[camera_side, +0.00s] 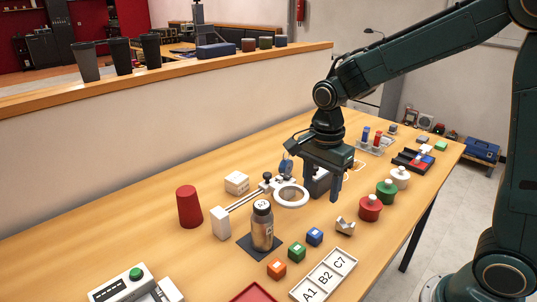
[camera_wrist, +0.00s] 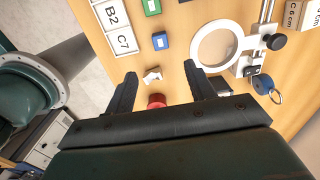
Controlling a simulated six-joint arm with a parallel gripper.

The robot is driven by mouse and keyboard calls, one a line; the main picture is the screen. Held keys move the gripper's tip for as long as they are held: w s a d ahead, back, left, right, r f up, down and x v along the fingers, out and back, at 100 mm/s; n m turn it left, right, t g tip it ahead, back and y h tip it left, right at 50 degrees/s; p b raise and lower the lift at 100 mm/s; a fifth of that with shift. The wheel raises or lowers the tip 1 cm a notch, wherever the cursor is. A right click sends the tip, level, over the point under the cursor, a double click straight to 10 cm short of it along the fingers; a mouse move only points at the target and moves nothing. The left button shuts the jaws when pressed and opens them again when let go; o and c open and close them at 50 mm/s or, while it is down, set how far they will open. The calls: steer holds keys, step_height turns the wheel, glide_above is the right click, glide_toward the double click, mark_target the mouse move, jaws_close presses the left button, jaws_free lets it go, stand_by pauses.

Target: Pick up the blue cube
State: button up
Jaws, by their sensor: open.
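The blue cube (camera_side: 314,236) stands on the wooden table in the side view, with a light patch on its top. It lies beside the green cube (camera_side: 297,251), right of the bottle. In the wrist view the blue cube (camera_wrist: 160,41) is near the top middle, ahead of and between the fingers. My gripper (camera_side: 335,193) is open and empty above the table, behind the blue cube in the side view. Its two fingers also show in the wrist view (camera_wrist: 163,84), clear of the cube.
A white ring holder (camera_side: 291,196) stands beside the gripper. A bottle (camera_side: 262,228) is on a dark mat. An orange cube (camera_side: 277,268), a small metal piece (camera_side: 345,226), a red weight (camera_side: 370,208) and a labelled tray (camera_side: 325,275) are nearby.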

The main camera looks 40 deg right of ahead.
steer(key=shift+f, duration=0.1)
glide_above(315, 232)
steer(key=shift+s+a+f, duration=0.1)
steer(key=shift+f, duration=4.1)
steer(key=shift+f, duration=0.15)
steer(key=shift+f, duration=2.45)
steer(key=c, duration=1)
steer(key=shift+c, duration=0.2)
steer(key=shift+r, duration=0.1)
step_height(315, 232, up, 20)
